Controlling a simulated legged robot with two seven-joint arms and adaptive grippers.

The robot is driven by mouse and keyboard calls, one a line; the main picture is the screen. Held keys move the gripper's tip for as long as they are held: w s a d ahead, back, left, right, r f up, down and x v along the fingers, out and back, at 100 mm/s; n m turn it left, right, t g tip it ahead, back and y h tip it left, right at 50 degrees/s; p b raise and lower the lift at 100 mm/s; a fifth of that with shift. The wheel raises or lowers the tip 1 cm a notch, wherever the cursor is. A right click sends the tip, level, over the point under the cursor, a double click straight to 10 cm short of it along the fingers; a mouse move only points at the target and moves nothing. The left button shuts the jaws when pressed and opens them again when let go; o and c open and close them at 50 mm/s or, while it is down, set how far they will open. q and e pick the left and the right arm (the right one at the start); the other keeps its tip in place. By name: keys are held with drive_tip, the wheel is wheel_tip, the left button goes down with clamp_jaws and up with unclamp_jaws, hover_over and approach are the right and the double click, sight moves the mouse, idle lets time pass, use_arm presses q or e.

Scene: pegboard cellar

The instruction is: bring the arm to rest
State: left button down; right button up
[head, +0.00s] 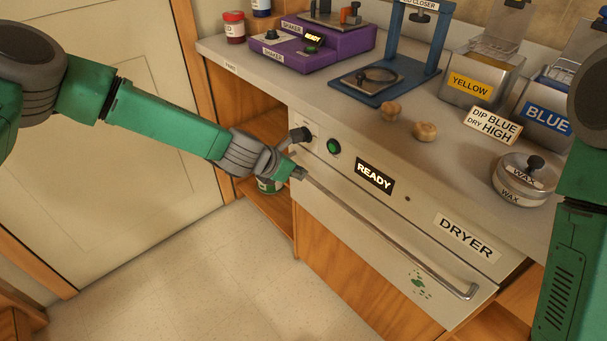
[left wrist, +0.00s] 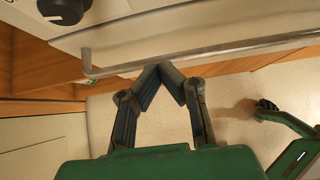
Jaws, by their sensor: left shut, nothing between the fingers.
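My left gripper (head: 297,172) reaches in from the left in the head view, in front of the dryer (head: 470,238). Its fingers are shut with nothing between them. They are close to the left end of the dryer's long bar handle (head: 390,236). In the left wrist view the fingertips of the left gripper (left wrist: 164,68) meet just below the handle (left wrist: 200,56). I cannot tell whether they touch it. My right arm shows at the right edge of the head view, with its gripper out of frame.
The dryer has a black knob (head: 300,134), a green button (head: 334,146) and a READY display (head: 374,180). Above it, the counter (head: 340,105) holds a purple shaker (head: 318,45), a wax pot (head: 522,180) and dip tanks. The floor (head: 200,280) in front is clear.

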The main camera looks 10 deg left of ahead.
use_arm(q)
drive_tip(key=v, duration=0.6)
drive_tip(key=s+a+f+m+g+y, duration=0.1)
drive_tip(key=s+f+m+g, duration=0.1)
drive_tip(key=s+f+m, duration=0.4)
drive_tip(key=s+a+f+m+g+y+p, duration=0.1)
drive_tip(key=s+f+m, duration=0.25)
drive_tip(key=s, duration=0.55)
drive_tip(key=s+a+f+m+g+y, duration=0.1)
drive_tip(key=s+f+m+g, duration=0.1)
drive_tip(key=s+f+m, duration=0.35)
drive_tip(key=s+a+m+y, duration=0.1)
drive_tip(key=s+a+m, duration=0.4)
drive_tip(key=s+m, duration=0.2)
drive_tip(key=s+a+m+g+y, duration=0.1)
drive_tip(key=s+a+m, duration=0.5)
drive_tip(key=s, duration=0.4)
drive_tip(key=shift+a+r+m+g+y, duration=0.3)
drive_tip(key=shift+r+m+y, duration=0.1)
drive_tip(key=shift+m, duration=0.1)
